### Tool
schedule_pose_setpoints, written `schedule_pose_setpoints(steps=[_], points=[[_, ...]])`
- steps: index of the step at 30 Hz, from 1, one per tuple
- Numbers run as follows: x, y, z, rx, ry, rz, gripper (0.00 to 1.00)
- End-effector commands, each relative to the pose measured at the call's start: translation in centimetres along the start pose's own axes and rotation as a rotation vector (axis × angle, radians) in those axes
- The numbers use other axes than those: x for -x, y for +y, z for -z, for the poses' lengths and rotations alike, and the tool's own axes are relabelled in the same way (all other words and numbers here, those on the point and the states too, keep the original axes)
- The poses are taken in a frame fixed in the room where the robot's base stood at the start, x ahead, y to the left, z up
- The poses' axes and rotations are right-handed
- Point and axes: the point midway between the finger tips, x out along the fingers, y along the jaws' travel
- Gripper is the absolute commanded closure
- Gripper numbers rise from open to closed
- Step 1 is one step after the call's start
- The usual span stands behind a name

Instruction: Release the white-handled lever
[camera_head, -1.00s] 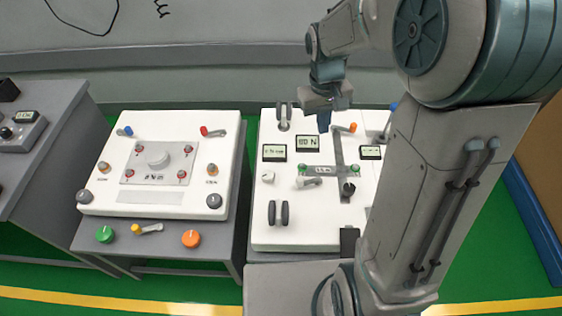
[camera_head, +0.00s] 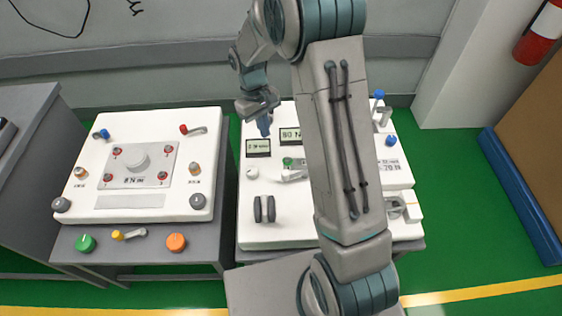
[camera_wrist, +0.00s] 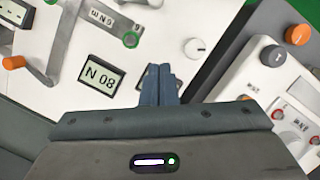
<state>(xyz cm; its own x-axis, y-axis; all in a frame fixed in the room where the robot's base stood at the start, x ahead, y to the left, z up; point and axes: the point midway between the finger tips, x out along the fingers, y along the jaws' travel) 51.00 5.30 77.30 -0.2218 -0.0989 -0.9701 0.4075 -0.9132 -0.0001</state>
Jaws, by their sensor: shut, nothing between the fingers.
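My gripper (camera_head: 265,127) is above the upper left of this panel, by the left display, apart from the lever. In the wrist view my gripper's blue fingers (camera_wrist: 160,86) are together and empty, over the left display's edge. A display reading 80 N (camera_wrist: 101,76) is beside them. The green button (camera_wrist: 131,40) shows above them.
A white round knob (camera_head: 252,173) and two dark wheels (camera_head: 264,209) are left of and below the lever. The left cart (camera_head: 140,165) has coloured levers and knobs. A fire extinguisher (camera_head: 540,32) hangs at the right; green floor (camera_head: 460,200) is open there.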

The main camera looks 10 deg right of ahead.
Motion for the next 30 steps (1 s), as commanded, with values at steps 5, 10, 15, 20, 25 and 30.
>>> schedule_pose_setpoints(steps=[5,10,15,20,25,30], points=[[-0.5,0.0,0.0,0.000,-0.001,0.000,1.00],[-3.0,0.1,-0.1,-0.003,-0.004,0.002,1.00],[-6.7,0.2,-0.1,-0.005,-0.005,0.003,1.00],[-10.1,0.2,-0.2,-0.005,-0.005,0.003,1.00],[-10.6,0.2,-2.4,-0.006,0.000,0.001,1.00],[-10.9,0.2,-3.6,-0.006,0.001,0.001,1.00]])
